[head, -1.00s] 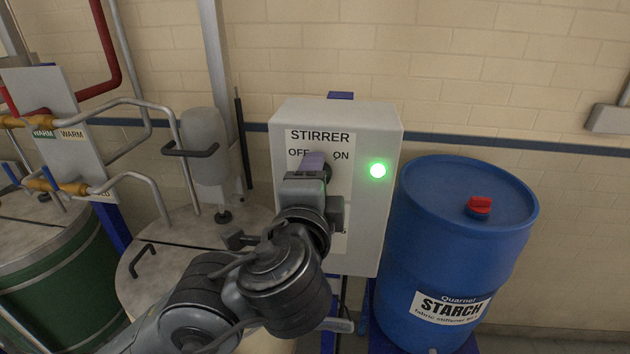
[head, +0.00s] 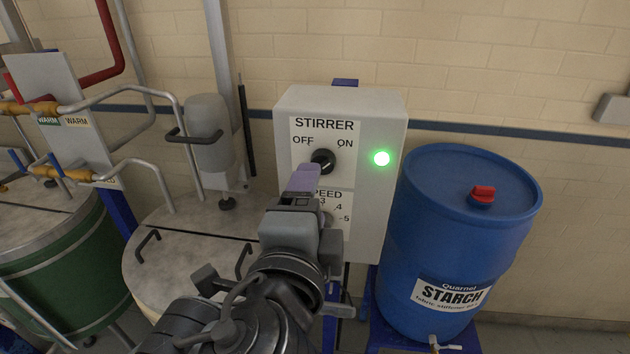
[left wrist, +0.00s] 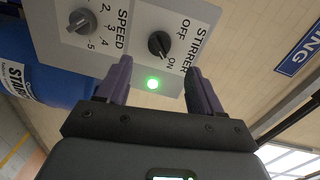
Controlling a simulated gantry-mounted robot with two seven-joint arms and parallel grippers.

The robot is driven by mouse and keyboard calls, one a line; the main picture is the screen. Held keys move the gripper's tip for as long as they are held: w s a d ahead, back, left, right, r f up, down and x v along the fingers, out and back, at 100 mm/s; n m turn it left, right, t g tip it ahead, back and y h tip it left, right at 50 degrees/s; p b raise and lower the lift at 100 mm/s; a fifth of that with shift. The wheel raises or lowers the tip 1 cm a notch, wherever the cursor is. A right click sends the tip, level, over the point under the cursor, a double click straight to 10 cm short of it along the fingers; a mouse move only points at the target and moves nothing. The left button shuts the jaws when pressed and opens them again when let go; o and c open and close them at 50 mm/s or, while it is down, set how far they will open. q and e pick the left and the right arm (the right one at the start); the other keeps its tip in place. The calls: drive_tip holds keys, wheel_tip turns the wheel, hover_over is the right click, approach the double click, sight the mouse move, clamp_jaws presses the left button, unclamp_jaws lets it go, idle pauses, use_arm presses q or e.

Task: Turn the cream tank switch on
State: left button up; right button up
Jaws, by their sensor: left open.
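The tank switch is a black round knob (head: 322,160) on a pale control box (head: 395,130) labelled STIRRER, with OFF at its left and ON at its right. It also shows in the left wrist view (left wrist: 158,44), where its white mark appears turned toward ON. The green lamp (head: 381,158) beside it is lit. My left gripper (head: 303,178) has purple fingers and is open and empty, just below and in front of the knob and apart from it. In the left wrist view its fingers (left wrist: 158,68) stand wide apart. My right gripper is out of view.
A SPEED dial (left wrist: 82,21) sits below the switch, partly hidden by my gripper in the head view. A blue STARCH drum (head: 470,240) stands right of the box. A pale-lidded tank (head: 185,240) with bent handles and pipes is at left, beside a green tank (head: 65,280).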

use_arm(q)
drive_tip(key=shift+s+a+r, duration=0.1)
drive_tip(key=shift+s+a, duration=0.05)
drive_tip(key=shift+s, duration=1)
